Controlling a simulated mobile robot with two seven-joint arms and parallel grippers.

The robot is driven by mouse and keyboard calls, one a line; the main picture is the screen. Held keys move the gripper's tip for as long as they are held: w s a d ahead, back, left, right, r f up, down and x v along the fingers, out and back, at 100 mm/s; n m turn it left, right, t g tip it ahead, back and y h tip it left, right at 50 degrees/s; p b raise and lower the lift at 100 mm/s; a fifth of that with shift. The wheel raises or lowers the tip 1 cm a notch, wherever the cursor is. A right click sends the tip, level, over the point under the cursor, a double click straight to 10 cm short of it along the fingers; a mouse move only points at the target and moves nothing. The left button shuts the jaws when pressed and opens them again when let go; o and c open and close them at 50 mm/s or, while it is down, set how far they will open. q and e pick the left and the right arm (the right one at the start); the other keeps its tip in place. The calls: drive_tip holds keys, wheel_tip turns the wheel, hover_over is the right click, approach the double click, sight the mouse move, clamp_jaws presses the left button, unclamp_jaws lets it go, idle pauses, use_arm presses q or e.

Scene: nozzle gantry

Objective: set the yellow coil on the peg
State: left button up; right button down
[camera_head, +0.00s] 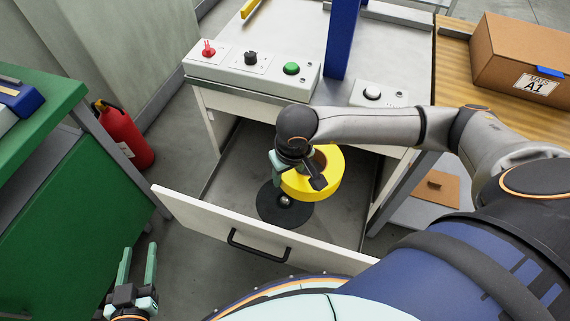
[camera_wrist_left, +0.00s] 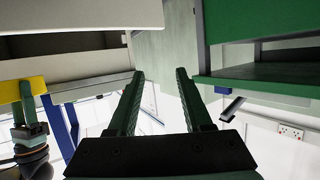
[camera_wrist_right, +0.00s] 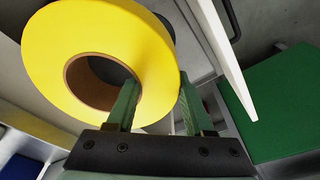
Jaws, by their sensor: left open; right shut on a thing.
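The yellow coil (camera_head: 325,181) is a thick ring with a brown inner hole. My right gripper (camera_head: 291,168) is shut on its wall, holding it above the open drawer. In the right wrist view the coil (camera_wrist_right: 100,35) has one finger of the right gripper (camera_wrist_right: 157,98) in its hole and one outside. A round black base with a shiny peg top (camera_head: 284,202) stands on the drawer floor, below and left of the coil and partly hidden by it. My left gripper (camera_head: 138,260) is open and empty, low at the left; it also shows in the left wrist view (camera_wrist_left: 160,76).
The drawer front (camera_head: 200,220) has a black handle (camera_head: 258,248). Above stands a grey worktop with a control box (camera_head: 250,67) and a blue post (camera_head: 342,40). A green bench (camera_head: 50,200), a red extinguisher (camera_head: 125,135) and a cardboard box (camera_head: 520,55) stand around.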

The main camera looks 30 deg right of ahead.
drive_tip(key=w+f+b, duration=0.3)
drive_tip(key=f+b, duration=0.4)
drive_tip(key=f, duration=0.1)
use_arm(q)
wheel_tip(320, 180, up, 5)
drive_tip(key=w+d+m+t+h+b, duration=0.2)
drive_tip(key=m+t+h+b, duration=0.1)
drive_tip(key=t+b, duration=0.25)
drive_tip(key=s+d+r+m+t+h+b, duration=0.25)
drive_tip(key=s+r+m+h+b, duration=0.35)
drive_tip(key=h+b, duration=0.4)
use_arm(e)
drive_tip(key=b, duration=0.1)
hover_over(270, 206)
wheel_tip(270, 206, down, 14)
drive_tip(key=f+b, duration=0.1)
drive_tip(key=f, duration=0.2)
drive_tip(key=f+b, duration=0.1)
drive_tip(key=f, duration=0.2)
drive_tip(key=f+b, duration=0.1)
drive_tip(key=f, duration=0.2)
drive_tip(key=shift+s+a+f+b, duration=0.15)
drive_tip(key=shift+s+f+b, duration=0.1)
drive_tip(key=shift+f+b, duration=0.15)
use_arm(q)
drive_tip(key=shift+y, duration=0.8)
drive_tip(key=f, duration=0.5)
drive_tip(key=shift+s+f, duration=0.15)
drive_tip(key=shift+s, duration=0.1)
